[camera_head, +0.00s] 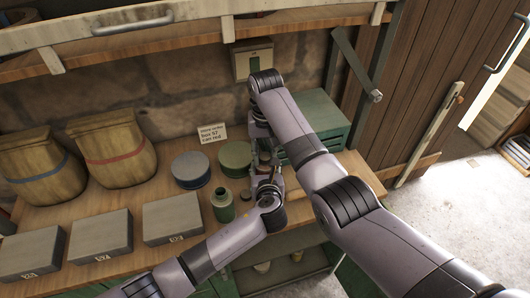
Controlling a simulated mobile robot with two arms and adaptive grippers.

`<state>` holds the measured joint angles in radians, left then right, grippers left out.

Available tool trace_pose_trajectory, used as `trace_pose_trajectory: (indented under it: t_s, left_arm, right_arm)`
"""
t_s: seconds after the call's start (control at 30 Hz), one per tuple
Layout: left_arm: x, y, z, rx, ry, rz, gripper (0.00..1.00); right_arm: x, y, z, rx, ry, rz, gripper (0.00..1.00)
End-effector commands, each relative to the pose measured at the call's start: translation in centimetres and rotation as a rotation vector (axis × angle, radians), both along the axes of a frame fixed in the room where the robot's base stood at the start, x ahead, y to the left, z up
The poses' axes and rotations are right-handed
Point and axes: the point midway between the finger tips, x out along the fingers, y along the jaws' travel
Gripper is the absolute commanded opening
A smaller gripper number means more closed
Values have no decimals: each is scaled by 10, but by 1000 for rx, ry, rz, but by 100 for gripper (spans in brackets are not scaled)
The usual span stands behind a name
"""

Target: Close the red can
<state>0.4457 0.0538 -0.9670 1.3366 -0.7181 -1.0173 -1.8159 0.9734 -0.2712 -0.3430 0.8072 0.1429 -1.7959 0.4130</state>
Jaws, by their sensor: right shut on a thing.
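No red can shows clearly; the grippers and arms cover the spot around them. My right gripper (262,150) reaches down from the wrist over the bench, just right of the green round tin. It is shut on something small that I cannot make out. My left gripper (265,178) comes up from below and is close under the right one. Its fingers are too small and overlapped to tell whether they are open. A blue-grey round tin (190,168) and a green round tin (235,157) stand on the bench, both with lids on.
A green bottle (223,206) stands left of my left gripper. A teal box (318,125) is behind my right arm. Two sacks (108,150) and several grey boxes (172,218) fill the left. A sign (212,133) reads "box 57, can red". A shelf (190,42) overhangs the back.

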Motion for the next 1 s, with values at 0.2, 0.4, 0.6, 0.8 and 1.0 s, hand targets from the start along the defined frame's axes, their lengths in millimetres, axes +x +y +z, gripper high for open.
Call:
trace_pose_trajectory:
  t_s: [0.2, 0.4, 0.6, 0.8, 1.0]
  left_arm:
    - [-1, 0, -1, 2, 2, -1, 0]
    - [-1, 0, -1, 2, 2, -1, 0]
    - [-1, 0, -1, 2, 2, -1, 0]
    - [0, 0, -1, 2, 2, -1, 0]
    - [0, 0, -1, 2, 2, -1, 0]
  right_arm:
    - [1, 0, 1, 0, -3, 10, 35]
    - [1, 0, 0, 0, -2, 11, 48]
    - [0, 0, 0, 0, -1, 12, 52]
    - [0, 0, 2, 0, -1, 12, 52]
    - [1, 0, 29, 2, -5, 13, 52]
